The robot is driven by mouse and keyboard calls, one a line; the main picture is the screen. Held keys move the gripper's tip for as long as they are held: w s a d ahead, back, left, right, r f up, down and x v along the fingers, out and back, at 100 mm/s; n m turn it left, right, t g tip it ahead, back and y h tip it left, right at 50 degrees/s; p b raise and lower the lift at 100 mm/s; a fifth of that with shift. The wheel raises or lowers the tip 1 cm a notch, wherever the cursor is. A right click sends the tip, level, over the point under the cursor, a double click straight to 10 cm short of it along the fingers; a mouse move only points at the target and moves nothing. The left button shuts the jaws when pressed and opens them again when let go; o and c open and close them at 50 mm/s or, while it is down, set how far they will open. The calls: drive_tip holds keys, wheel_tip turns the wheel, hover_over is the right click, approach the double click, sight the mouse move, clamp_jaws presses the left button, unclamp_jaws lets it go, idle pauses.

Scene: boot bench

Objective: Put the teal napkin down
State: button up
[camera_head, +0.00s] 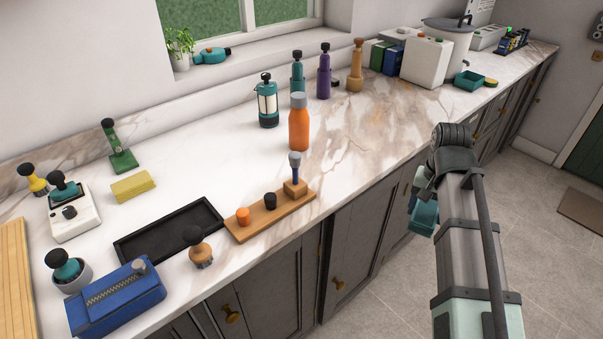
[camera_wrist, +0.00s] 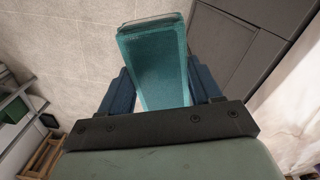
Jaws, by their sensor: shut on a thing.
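The teal napkin (camera_wrist: 155,65) is a folded teal block between the two blue fingers of my gripper (camera_wrist: 158,88) in the wrist view. My gripper is shut on it and holds it over the floor, in front of the cabinets. In the head view, my arm hides most of the gripper; a teal-blue part (camera_head: 424,215) shows at the left of the arm, and I cannot tell whether it is napkin or gripper.
The marble counter (camera_head: 370,130) has clear room right of the orange bottle (camera_head: 299,125). A black tray (camera_head: 168,232), a wooden board with pegs (camera_head: 268,217) and a blue pouch (camera_head: 115,300) stand near the front edge. Several bottles and canisters line the back.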

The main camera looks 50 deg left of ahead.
drive_tip(key=s+a+r+n, duration=0.1)
drive_tip(key=s+a+r, duration=0.2)
drive_tip(key=s+a, duration=0.65)
wheel_tip(320, 180, up, 6)
drive_tip(key=n, duration=1.3)
hover_over(143, 213)
drive_tip(key=shift+t, duration=0.3)
drive_tip(key=shift+f, duration=4.75)
drive_tip(key=shift+f, duration=0.1)
drive_tip(key=o, duration=1.2)
drive_tip(key=shift+c, duration=0.2)
